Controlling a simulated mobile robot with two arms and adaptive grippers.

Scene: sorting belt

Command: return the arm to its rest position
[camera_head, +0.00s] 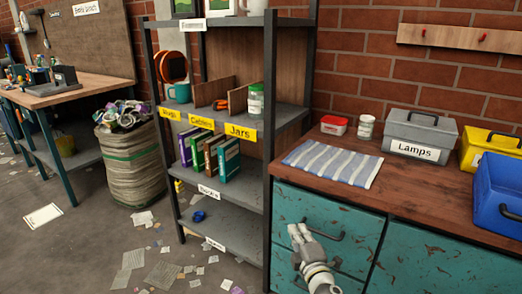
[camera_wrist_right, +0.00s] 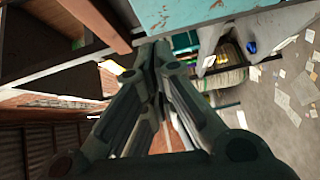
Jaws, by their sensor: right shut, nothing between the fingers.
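My right gripper (camera_head: 297,231) is in front of the teal drawers (camera_head: 335,238), low in the head view, beside the shelf's right post. Its fingers look closed, and I see nothing held. In the right wrist view the two dark fingers of my right gripper (camera_wrist_right: 152,52) come together with nothing between them. My arm comes up from the bottom edge of the head view. My left gripper is in neither view.
The shelf unit (camera_head: 267,180) stands close to the left of my gripper. The wooden counter (camera_head: 400,190) above the drawers holds a striped cloth (camera_head: 333,162), a grey Lamps box (camera_head: 420,134) and a blue bin (camera_head: 498,190). Papers (camera_head: 163,275) litter the open floor.

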